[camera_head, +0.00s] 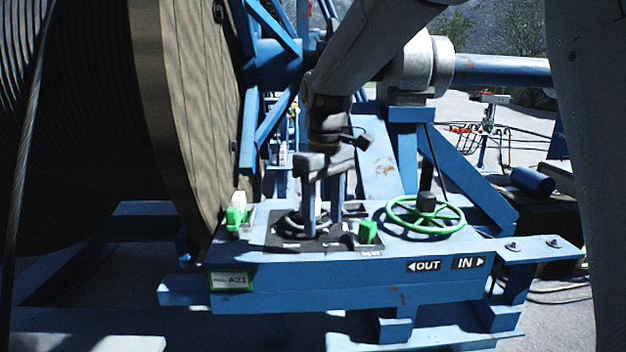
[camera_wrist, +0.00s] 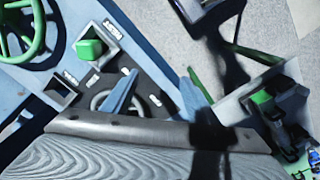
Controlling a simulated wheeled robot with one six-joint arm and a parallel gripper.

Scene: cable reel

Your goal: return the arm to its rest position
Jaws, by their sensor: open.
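My arm comes down from the top of the head view, over the blue control console (camera_head: 330,275). My gripper (camera_head: 322,212) points down with its two fingers apart. The fingers stand at a dark plate with a round black control (camera_head: 292,222); whether they touch it I cannot tell. In the wrist view my gripper (camera_wrist: 160,85) also shows its fingers spread over the dark plate, and I see nothing held between them. The gripper body hides part of the plate.
A green handwheel (camera_head: 425,214) stands right of my gripper. Green switches sit left (camera_head: 237,216) and right (camera_head: 367,232) of the plate. A large wooden cable reel (camera_head: 190,110) rises at left. Blue frame beams (camera_head: 382,160) stand close behind the arm.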

